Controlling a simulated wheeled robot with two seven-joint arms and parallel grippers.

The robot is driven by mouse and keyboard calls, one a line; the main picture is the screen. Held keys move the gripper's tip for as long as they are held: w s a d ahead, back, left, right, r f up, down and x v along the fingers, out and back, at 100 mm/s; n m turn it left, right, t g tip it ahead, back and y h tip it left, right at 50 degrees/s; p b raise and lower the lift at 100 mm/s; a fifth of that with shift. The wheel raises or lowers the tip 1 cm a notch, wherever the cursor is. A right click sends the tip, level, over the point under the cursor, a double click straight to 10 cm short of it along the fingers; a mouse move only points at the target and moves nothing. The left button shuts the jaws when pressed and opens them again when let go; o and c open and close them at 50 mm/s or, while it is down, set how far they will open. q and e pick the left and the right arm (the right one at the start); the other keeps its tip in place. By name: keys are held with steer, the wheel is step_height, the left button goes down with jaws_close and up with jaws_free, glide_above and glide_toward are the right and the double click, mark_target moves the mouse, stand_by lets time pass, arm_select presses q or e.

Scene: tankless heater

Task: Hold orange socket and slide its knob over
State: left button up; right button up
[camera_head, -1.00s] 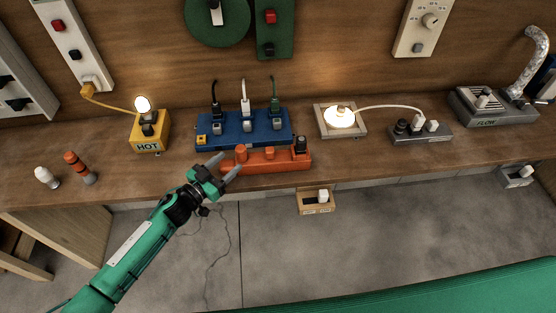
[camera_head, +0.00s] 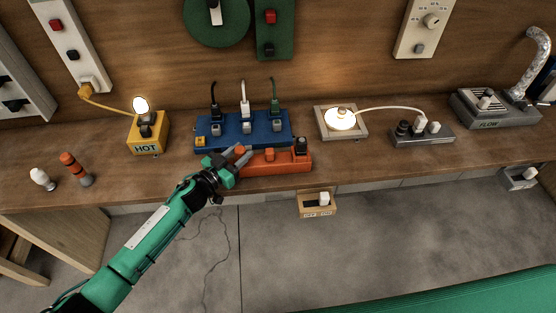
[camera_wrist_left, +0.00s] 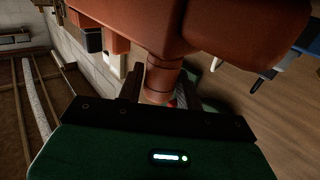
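The orange socket (camera_head: 280,166) is a long bar lying along the bench's front edge, with an orange round knob (camera_head: 240,151) at its left end, a smaller orange piece (camera_head: 269,154) mid-way and a black plug (camera_head: 301,147) at its right end. My left gripper (camera_head: 239,158) is at the left end, its fingers on either side of the round knob. The left wrist view shows the knob (camera_wrist_left: 162,78) between the fingers and the socket's body (camera_wrist_left: 240,30) above. I cannot tell whether the fingers press on it. My right gripper is out of view.
A blue socket strip (camera_head: 270,140) with several plugs stands right behind the orange socket. The yellow HOT box (camera_head: 148,146) is to the left, a lit lamp (camera_head: 340,119) to the right. A small wooden switch box (camera_head: 317,209) hangs below the bench edge.

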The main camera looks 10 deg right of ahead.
arm_select(q)
jaws_close()
stand_by(0.6)
